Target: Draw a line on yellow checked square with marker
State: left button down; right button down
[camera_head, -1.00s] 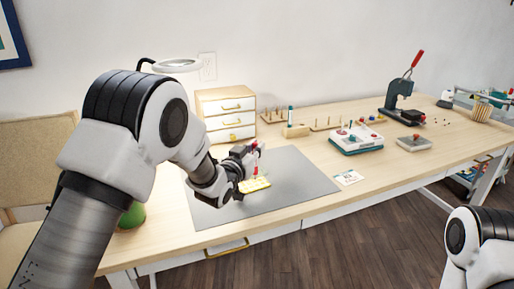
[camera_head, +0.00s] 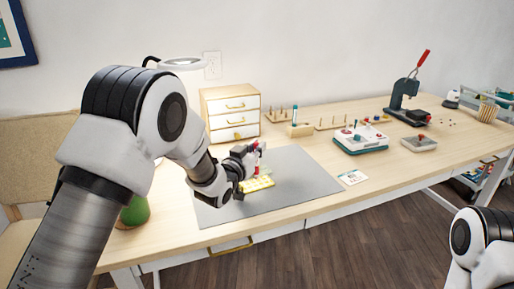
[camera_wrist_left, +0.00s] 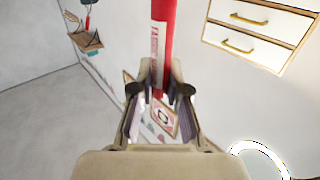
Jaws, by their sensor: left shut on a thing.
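The yellow checked square (camera_head: 260,184) lies flat on the grey mat, partly covered by my left gripper at its left side. My left gripper (camera_head: 254,160) is above it, shut on a red marker (camera_head: 257,166). No line can be made out on the square. Only part of my right arm shows at the lower right; its gripper is out of view.
The grey mat (camera_head: 305,178) has free room right of the square. A drawer box (camera_head: 231,116) and a magnifier lamp (camera_head: 180,64) stand behind. Further right are a small card (camera_head: 352,177), a white machine (camera_head: 360,139) and a press (camera_head: 405,100). A green pot (camera_head: 136,211) is at left.

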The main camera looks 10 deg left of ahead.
pick_arm(q)
jog(key=shift+s+a, duration=1.6)
jog(key=shift+a, duration=0.3)
dwell(1.8)
jog(key=shift+r+p, duration=0.3)
dwell(0.8)
jog(key=shift+r+p, duration=1.55)
jog(key=shift+r, duration=0.7)
